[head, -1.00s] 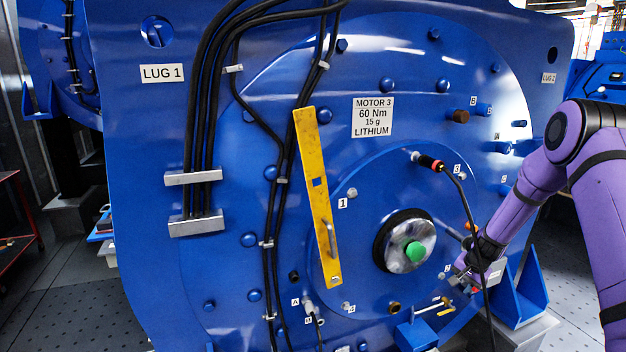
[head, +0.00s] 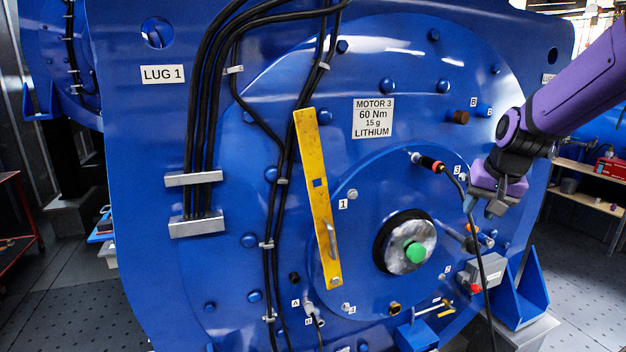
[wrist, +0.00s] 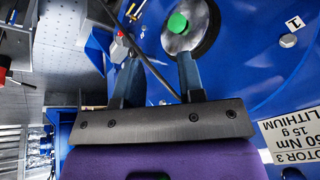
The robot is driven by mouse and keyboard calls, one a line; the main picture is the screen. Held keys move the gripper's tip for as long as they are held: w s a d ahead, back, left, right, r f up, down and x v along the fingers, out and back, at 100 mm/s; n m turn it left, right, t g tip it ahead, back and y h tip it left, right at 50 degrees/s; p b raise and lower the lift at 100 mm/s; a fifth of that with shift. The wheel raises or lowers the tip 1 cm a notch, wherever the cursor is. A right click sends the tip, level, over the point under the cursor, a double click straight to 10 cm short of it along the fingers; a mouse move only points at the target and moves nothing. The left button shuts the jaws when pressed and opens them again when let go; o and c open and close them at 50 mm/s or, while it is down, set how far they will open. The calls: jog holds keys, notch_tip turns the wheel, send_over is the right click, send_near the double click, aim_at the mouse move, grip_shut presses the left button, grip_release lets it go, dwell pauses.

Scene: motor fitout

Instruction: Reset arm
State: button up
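My gripper (head: 480,208) is raised at the right side of the blue motor (head: 230,130), in front of its face. The wrist view shows its two fingers (wrist: 158,68) spread apart with nothing held between them. A black cable (wrist: 140,45) passes beyond the fingertips in that view. The cable's red-and-black plug (head: 430,163) sits in the motor face, left of my gripper. The shaft hub with a green centre (head: 414,252) is below and left of the gripper.
A grey box with a red button (head: 487,271) is low on the right, below my gripper. A yellow bar (head: 315,190) runs down the motor face. A blue bracket (head: 520,295) juts out at lower right. Shelves (head: 590,185) stand behind at the right.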

jog(key=s+a+r+n, duration=0.1)
jog(key=s+r, duration=0.1)
jog(key=s, duration=0.7)
jog(key=s+a+r+n, duration=0.1)
jog(key=s+r, duration=0.2)
jog(key=s, duration=0.6)
jog(key=s+a+r+n+t, duration=0.1)
jog(key=s+a+r, duration=0.1)
jog(key=s, duration=0.7)
jog(key=shift+s+r+n+h, duration=0.25)
jog(key=shift+n+h, duration=0.15)
